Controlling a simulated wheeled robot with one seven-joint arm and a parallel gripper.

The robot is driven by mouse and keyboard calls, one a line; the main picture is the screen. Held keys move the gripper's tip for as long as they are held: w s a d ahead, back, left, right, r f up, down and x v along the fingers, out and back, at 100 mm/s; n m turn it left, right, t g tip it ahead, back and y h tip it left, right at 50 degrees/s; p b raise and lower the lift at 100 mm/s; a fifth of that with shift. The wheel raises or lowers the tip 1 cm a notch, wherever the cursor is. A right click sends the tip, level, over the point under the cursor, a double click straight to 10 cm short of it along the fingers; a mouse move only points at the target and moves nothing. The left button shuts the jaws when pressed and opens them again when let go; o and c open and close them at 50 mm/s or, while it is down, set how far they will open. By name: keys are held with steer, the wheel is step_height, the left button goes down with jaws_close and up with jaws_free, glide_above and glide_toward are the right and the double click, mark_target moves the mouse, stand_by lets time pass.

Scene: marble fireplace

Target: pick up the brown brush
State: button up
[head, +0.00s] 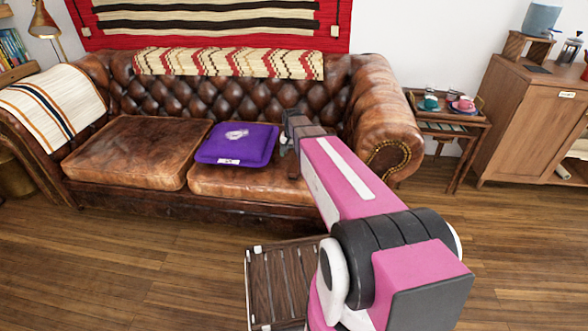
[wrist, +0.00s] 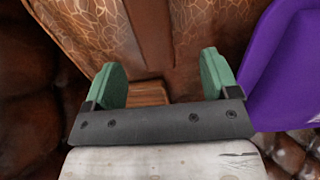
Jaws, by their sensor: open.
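The brown brush appears to be the small wooden block (wrist: 148,93) seen between my fingers in the wrist view, lying on the brown leather sofa seat; part of it is hidden behind the gripper's bar. In the head view a small brown piece (head: 293,168) shows just below my gripper, probably the same brush. My gripper (wrist: 160,72) is open, with its two green fingers apart on either side of the block. I cannot tell whether they touch it. In the head view my gripper (head: 287,142) is over the right seat cushion.
A purple cushion (head: 237,143) lies just left of my gripper in the head view and close to the right finger in the wrist view (wrist: 285,65). The sofa's right armrest (head: 385,115) and tufted backrest (head: 200,98) bound the seat. A slatted wooden table (head: 272,285) stands in front.

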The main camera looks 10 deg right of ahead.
mark_target(294, 165)
step_height(294, 165, down, 3)
steer(key=shift+r, duration=0.1)
steer(key=shift+s+d+f, duration=0.1)
steer(key=shift+d+f, duration=0.1)
steer(key=shift+f, duration=1.15)
steer(key=shift+s+d+f, duration=0.1)
steer(key=shift+d+f, duration=0.1)
steer(key=shift+f, duration=1.1)
steer(key=c, duration=1)
